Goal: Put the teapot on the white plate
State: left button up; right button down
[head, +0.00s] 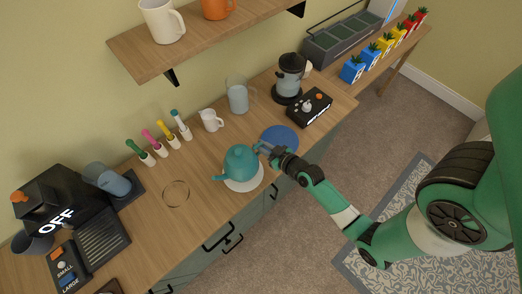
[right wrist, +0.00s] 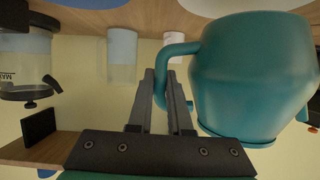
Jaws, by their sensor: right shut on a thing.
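The teal teapot (head: 240,162) is upright over the white plate (head: 243,185) near the counter's front edge. I cannot tell whether its base touches the plate. My right gripper (head: 266,149) is at the teapot's right side, shut on its handle. In the right wrist view, which looks upside down, the teapot (right wrist: 255,75) fills the right side and its handle (right wrist: 180,49) runs down between the fingers (right wrist: 168,100). My left gripper is not in view.
A blue round mat (head: 280,138) lies just behind my right gripper. A small white jug (head: 211,121), a glass pitcher (head: 238,95) and a coffee grinder (head: 290,75) stand farther back. A dark ring (head: 176,194) lies left of the plate. A coffee machine (head: 60,205) stands far left.

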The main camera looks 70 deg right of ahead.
jog(key=f, duration=0.1)
jog(key=f+b, duration=0.2)
jog(key=shift+w+d+f, duration=0.25)
jog(key=shift+d, duration=0.15)
jog(key=shift+f, duration=0.2)
jog(key=shift+r, duration=0.1)
jog(key=shift+f, duration=0.2)
jog(key=c, duration=0.8)
grip_release()
jog(key=shift+c, duration=0.2)
